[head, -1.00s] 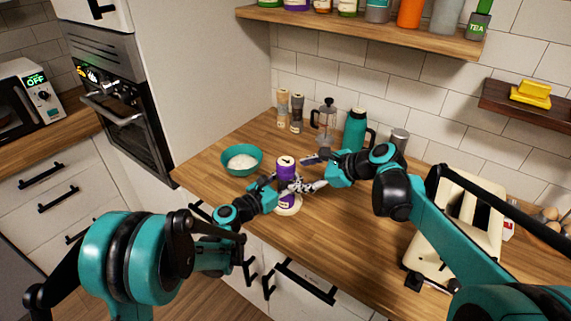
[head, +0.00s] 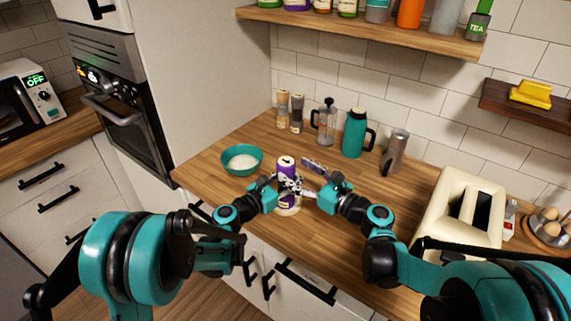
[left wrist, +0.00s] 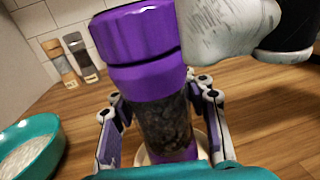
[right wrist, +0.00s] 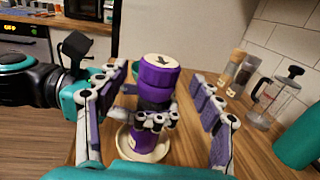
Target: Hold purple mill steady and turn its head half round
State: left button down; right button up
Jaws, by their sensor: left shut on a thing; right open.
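The purple mill (head: 286,168) stands upright on a pale saucer (right wrist: 124,141) near the counter's front edge. Its purple head (right wrist: 159,74) has a dark arrow on its pale top. My left gripper (head: 275,187) is shut on the mill's body, below the head; the left wrist view shows its fingers (left wrist: 160,125) on both sides of the dark see-through body. My right gripper (head: 308,180) is open at the mill's right. In the right wrist view its fingers (right wrist: 160,110) are spread wide, with the mill between them in the picture and a gap on each side.
A teal bowl (head: 242,160) of white contents is at the left. A cream toaster (head: 460,210) is at the right. The middle counter is clear.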

aim_at(293, 169)
jog(key=shift+x, duration=2.35)
jog(key=c, duration=1.2)
